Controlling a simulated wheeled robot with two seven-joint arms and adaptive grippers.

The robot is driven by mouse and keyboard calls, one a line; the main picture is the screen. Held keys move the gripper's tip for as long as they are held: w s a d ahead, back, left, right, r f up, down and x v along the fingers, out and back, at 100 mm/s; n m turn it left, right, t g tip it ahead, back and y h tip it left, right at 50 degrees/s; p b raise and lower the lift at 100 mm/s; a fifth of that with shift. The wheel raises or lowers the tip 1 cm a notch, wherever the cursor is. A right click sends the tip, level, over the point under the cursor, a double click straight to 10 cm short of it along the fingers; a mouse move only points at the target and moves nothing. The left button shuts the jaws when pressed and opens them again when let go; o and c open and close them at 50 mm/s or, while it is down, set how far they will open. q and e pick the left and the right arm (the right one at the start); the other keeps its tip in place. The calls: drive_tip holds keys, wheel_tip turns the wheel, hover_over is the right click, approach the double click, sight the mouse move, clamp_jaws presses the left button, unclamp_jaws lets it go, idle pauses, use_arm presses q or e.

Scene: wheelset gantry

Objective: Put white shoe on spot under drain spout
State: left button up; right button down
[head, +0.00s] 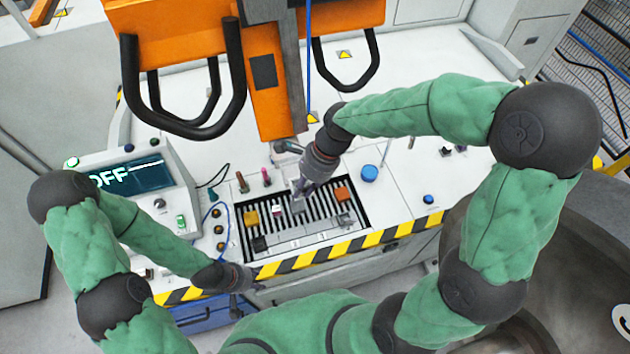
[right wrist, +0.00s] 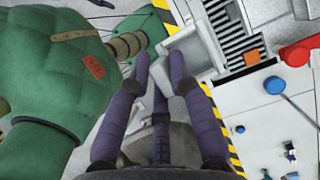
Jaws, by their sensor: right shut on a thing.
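On the grate lie a yellow-orange block (head: 250,218), an orange block (head: 342,194) and a black block (head: 259,243). A blue round knob (head: 369,173) stands to the right. A control panel with an OFF display (head: 132,176) is at left. Orange machinery with black handles (head: 240,80) overhangs the back.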

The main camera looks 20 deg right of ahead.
drive_tip(key=shift+s, duration=0.15)
drive_tip(key=d+f+m+t+h+b, duration=0.2)
drive_tip(key=d+f+m+b, duration=0.55)
drive_tip(key=d+f, duration=0.65)
drive_tip(key=d+f+m+t+h+b, duration=0.1)
drive_tip(key=d+f+m+t+b, duration=0.1)
drive_tip(key=d+f+m+b, duration=0.85)
drive_tip(key=w+d+f+n, duration=0.1)
drive_tip(key=w+d+f, duration=0.2)
drive_tip(key=f, duration=0.1)
drive_tip(key=w+d+f+n, duration=0.1)
drive_tip(key=w+d+f, duration=0.2)
drive_tip(key=f, duration=0.2)
drive_tip(key=w+d+f+n, duration=0.2)
drive_tip(key=w+d+f, duration=0.1)
drive_tip(key=f, duration=0.2)
drive_tip(key=shift+w+d+f, duration=0.15)
drive_tip(key=shift+d+f, duration=0.1)
drive_tip(key=shift+d, duration=0.05)
drive_tip(key=shift+w+d+f, duration=0.2)
drive_tip(key=shift+f, duration=0.2)
drive_tip(key=shift+f+b, duration=0.8)
drive_tip(key=shift+f, duration=0.6)
